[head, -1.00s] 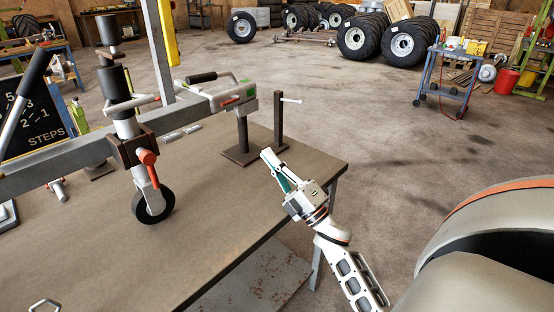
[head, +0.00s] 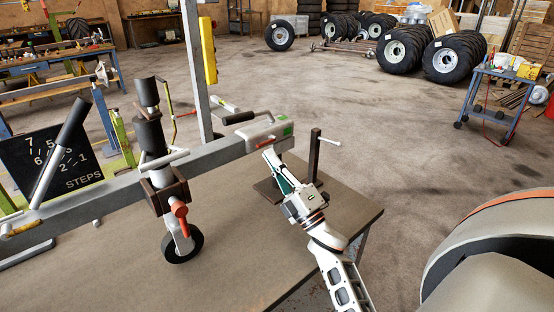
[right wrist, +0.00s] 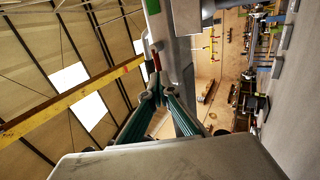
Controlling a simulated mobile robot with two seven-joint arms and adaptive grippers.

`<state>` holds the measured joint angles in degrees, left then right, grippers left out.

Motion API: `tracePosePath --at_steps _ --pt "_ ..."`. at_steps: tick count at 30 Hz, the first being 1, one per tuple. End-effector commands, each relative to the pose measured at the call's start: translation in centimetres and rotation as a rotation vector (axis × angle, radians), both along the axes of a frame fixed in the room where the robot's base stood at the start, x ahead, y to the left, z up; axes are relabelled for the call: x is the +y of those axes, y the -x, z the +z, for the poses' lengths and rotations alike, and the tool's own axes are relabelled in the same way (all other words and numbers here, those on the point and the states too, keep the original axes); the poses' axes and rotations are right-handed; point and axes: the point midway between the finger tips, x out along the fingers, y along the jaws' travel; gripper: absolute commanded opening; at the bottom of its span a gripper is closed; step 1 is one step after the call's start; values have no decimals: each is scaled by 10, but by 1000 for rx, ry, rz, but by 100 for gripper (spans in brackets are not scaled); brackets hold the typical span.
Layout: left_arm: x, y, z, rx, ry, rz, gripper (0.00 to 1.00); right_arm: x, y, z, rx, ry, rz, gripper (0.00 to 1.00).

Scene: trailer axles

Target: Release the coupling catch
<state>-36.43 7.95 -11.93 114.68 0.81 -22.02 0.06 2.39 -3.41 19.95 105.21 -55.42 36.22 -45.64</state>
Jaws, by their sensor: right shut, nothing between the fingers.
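The coupling (head: 258,137) is a pale grey head at the end of the drawbar (head: 115,198), with a black handle (head: 238,118) and a green mark. The red catch (head: 266,142) lies on its near side. My right gripper (head: 268,154) is just below the catch, its fingers pointing up toward it. In the right wrist view the closed fingertips (right wrist: 160,88) are close to the red catch (right wrist: 155,60); I cannot tell whether they touch. Nothing is between the fingers. My left gripper is not in view.
A dark post (head: 313,160) with a T-bar stands right of the coupling, close to my right gripper. A jockey wheel (head: 183,246) with a red clamp handle stands left. The workbench (head: 250,240) is mostly bare in front. A blue trolley (head: 492,100) is far right.

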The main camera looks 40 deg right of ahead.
Motion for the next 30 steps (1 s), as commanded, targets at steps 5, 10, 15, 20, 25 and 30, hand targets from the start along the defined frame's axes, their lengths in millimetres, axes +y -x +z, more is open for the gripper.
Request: tracePosePath --at_steps 5,10,15,20,25,30 --pt "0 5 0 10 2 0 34 4 2 6 0 0 -2 0" --pt "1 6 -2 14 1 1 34 5 2 6 1 0 -4 0" --pt "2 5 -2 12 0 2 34 5 2 6 1 -1 -3 0" --pt "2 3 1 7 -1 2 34 4 2 6 1 -2 -3 0" --pt "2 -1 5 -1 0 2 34 0 -1 7 2 -18 -4 0" --pt "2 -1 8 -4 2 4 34 -6 -4 8 4 -44 -3 0"
